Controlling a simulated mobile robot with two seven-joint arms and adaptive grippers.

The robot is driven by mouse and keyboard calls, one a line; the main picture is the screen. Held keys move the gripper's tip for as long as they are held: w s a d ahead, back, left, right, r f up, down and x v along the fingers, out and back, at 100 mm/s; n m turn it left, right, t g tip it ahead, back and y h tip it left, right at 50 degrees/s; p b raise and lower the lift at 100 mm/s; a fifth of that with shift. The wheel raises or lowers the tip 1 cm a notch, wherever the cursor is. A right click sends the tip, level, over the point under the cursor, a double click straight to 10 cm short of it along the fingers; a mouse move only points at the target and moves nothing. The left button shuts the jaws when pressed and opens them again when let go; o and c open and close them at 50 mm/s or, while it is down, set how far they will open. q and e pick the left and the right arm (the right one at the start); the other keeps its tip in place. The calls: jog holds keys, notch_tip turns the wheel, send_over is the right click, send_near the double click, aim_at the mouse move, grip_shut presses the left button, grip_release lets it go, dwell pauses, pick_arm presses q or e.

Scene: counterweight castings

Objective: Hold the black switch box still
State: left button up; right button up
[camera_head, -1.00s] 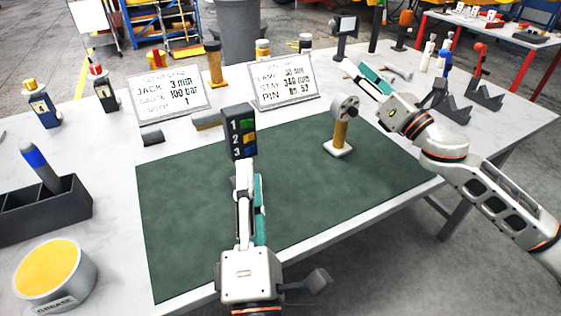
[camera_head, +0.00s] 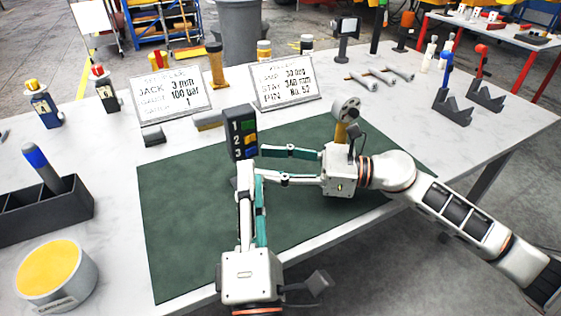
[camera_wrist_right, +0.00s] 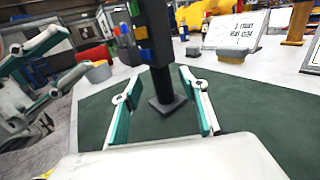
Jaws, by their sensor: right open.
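The black switch box (camera_head: 240,132) stands upright on the green mat (camera_head: 190,220), with its face marked 1, 2, 3 and coloured switches. The right wrist view shows its dark post (camera_wrist_right: 161,82) and square foot. My right gripper (camera_head: 261,161) is open, level with the post and just right of it. In the right wrist view, its fingertips (camera_wrist_right: 161,80) flank the post, apart from it. My left gripper (camera_head: 250,172) is in front of the box, its fingers pointing at it. In the right wrist view, the left fingers (camera_wrist_right: 72,52) are spread and empty.
A yellow-handled gauge (camera_head: 342,130) stands close behind my right gripper. Two sign boards (camera_head: 284,90) stand behind the mat. A dark bin (camera_head: 45,212) and a yellow-topped grease tin (camera_head: 55,275) are at the left. The mat's left part is clear.

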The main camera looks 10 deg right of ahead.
aim_at(243, 152)
jog(key=x, duration=0.6)
